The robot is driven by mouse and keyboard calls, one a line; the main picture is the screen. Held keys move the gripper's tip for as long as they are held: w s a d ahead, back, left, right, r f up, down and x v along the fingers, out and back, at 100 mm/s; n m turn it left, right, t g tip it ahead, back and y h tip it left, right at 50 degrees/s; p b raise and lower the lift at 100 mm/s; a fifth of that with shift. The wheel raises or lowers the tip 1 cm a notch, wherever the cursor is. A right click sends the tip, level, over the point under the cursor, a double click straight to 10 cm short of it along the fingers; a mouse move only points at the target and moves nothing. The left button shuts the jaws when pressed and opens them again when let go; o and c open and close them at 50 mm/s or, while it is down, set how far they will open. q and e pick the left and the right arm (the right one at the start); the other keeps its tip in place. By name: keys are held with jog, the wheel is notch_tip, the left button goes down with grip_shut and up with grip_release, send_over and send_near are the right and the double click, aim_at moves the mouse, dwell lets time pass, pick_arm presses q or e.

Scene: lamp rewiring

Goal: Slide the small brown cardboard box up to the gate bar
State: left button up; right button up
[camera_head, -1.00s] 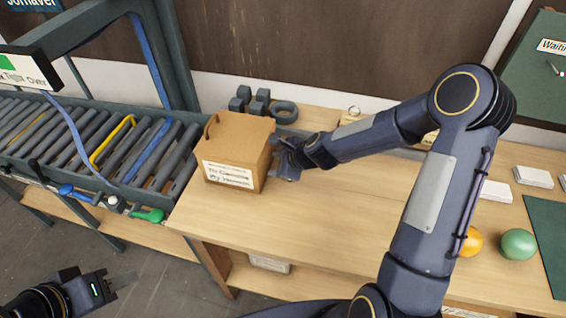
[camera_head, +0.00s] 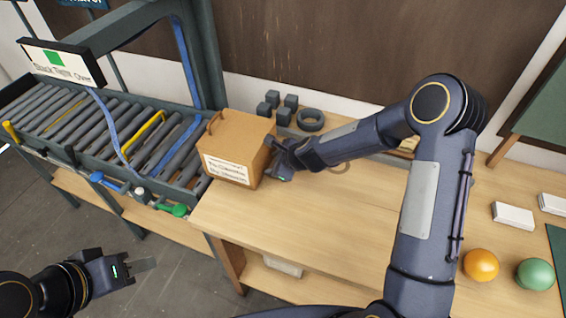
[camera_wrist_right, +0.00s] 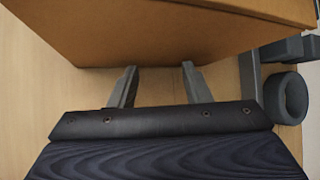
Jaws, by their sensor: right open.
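The small brown cardboard box (camera_head: 238,138) stands upright at the left end of the wooden table, beside the roller conveyor's end. It has a white label on its front and a brown handle on its left. In the right wrist view its side (camera_wrist_right: 170,35) fills the top. My right gripper (camera_head: 277,162) is at the box's right side, open, with both fingertips (camera_wrist_right: 159,72) against or very near that side and nothing between them. A yellow bar (camera_head: 146,131) and a blue bar (camera_head: 172,148) cross the rollers; I cannot tell which is the gate bar. My left gripper (camera_head: 143,265) hangs low left, away from the box.
Grey blocks (camera_head: 272,98) and a grey ring (camera_head: 310,120) sit behind the box. The roller conveyor (camera_head: 85,125) has a green handle (camera_head: 173,210) at its near edge. An orange ball (camera_head: 481,265) and a green ball (camera_head: 535,273) lie far right. The table's middle is clear.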

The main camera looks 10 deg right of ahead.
aim_at(265, 158)
jog(key=shift+w+a+r+p, duration=0.1)
jog(key=shift+w+a+p, duration=0.15)
jog(key=shift+a, duration=0.3)
jog(key=shift+w+a+p, duration=0.1)
jog(key=shift+w+a, duration=0.25)
jog(key=shift+a, duration=0.2)
jog(key=shift+w+a, duration=0.3)
jog(key=shift+a, duration=0.2)
jog(key=w+a+p, duration=0.2)
jog(key=a, duration=0.1)
jog(key=a+p, duration=0.1)
jog(key=shift+w+a, duration=0.3)
jog(key=shift+w, duration=0.1)
jog(key=shift+w+a, duration=0.3)
jog(key=shift+a, duration=0.05)
